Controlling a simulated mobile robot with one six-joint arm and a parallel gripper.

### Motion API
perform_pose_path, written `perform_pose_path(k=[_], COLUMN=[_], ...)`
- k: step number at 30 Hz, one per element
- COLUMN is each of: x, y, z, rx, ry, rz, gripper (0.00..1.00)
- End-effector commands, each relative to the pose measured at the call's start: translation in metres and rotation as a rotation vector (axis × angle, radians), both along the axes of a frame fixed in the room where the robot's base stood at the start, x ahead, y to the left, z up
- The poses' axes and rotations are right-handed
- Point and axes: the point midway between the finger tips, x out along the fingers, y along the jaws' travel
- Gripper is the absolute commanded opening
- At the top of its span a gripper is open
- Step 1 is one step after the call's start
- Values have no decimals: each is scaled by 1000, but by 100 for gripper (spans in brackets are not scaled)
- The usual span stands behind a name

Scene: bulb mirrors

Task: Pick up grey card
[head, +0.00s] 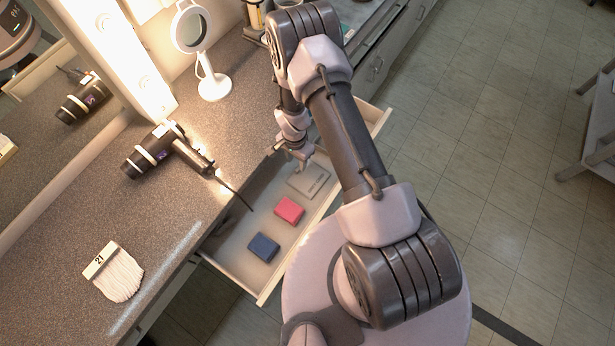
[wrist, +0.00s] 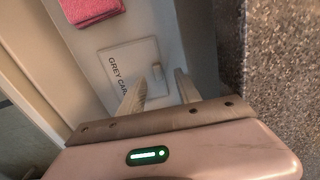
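The grey card (head: 308,181) lies flat in the open drawer, at the end nearer my gripper. In the wrist view the grey card (wrist: 118,62) shows its printed "GREY CAR" lettering, and a small raised tab stands on it; one finger covers the end of the lettering. My gripper (head: 294,154) is over the drawer, just beyond the card's upper-left side in the head view. In the wrist view my gripper (wrist: 161,76) has its two fingers apart, one on each side of the tab in the picture. Nothing is held. I cannot tell how far above the card the fingertips are.
A round mirror (head: 213,86) and a white brush-like item (head: 117,275) are on the counter.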

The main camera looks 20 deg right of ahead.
Motion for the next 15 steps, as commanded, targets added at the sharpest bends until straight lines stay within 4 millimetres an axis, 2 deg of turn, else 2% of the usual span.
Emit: perform_pose_path(k=[1, 3, 6, 13, 15], x=[-3, -4, -4, -3, -3], y=[-3, -5, -4, -4, -4], z=[-14, -28, -39, -40, -40], rx=[0, 0, -1, -1, -1], ry=[4, 2, 1, 1, 1], rz=[-1, 0, 0, 0, 0], gripper=[40, 40, 40, 40, 26])
